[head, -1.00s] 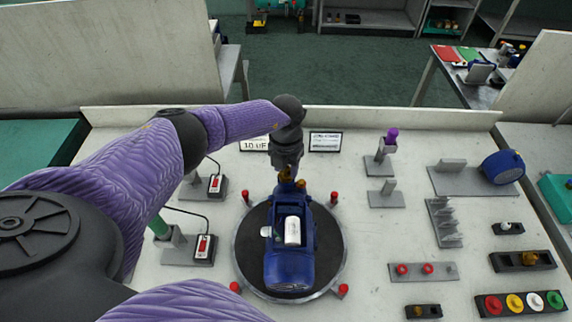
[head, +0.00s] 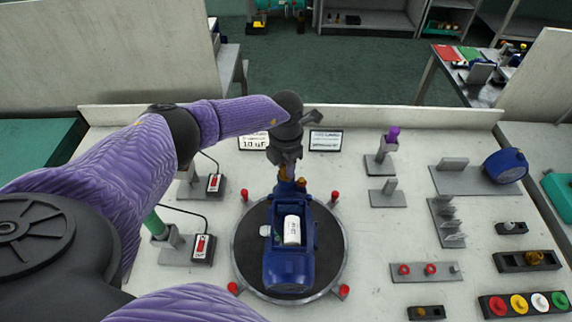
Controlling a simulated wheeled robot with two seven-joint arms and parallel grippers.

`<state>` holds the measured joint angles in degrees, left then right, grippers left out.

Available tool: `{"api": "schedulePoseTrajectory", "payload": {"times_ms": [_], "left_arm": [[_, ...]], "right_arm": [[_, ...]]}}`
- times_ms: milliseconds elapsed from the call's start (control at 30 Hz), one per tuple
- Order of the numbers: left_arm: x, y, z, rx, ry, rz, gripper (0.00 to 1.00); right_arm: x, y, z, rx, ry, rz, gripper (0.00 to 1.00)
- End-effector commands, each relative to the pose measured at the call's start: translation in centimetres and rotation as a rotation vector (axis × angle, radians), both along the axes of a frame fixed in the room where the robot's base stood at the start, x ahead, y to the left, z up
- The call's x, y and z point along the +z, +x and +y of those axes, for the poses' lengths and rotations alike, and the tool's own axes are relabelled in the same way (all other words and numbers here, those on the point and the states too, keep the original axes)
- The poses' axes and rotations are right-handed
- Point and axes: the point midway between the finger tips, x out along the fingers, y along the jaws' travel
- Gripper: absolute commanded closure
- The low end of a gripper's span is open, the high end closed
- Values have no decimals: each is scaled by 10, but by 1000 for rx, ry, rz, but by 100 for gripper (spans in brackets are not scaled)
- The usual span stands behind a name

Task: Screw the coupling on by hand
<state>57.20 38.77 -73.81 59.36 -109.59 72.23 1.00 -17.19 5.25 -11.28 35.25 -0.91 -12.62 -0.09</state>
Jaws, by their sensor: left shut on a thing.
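A blue pump (head: 290,268) sits on a dark round turntable (head: 332,262) with a pale rim. A white cylinder (head: 292,230) lies in the pump's open top. Brass-coloured fittings (head: 301,184) show at the pump's far end. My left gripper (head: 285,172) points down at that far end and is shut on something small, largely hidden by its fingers. I cannot tell whether it is the coupling. My right gripper is not in view.
Red pegs (head: 334,196) stand around the turntable. Switch boxes (head: 203,247) with cables are at left. Stands, a blue round part (head: 504,166) and a row of coloured caps (head: 519,304) fill the right side. Two signs (head: 325,140) stand at the back.

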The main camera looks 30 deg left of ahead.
Motion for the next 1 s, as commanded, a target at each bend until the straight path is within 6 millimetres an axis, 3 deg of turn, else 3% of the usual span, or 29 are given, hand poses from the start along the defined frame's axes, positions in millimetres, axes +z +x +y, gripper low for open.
{"api": "schedulePoseTrajectory", "payload": {"times_ms": [100,133,200,433,600,1000], "left_arm": [[0,0,0,3,0,0,100],[0,0,0,3,0,0,65],[0,0,0,4,0,0,50],[0,0,0,5,0,0,47],[0,0,0,6,0,0,11],[10,0,0,6,0,-1,8]], "right_arm": [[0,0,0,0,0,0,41],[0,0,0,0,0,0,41],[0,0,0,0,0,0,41],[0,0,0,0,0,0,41],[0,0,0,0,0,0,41],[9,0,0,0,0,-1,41]]}}
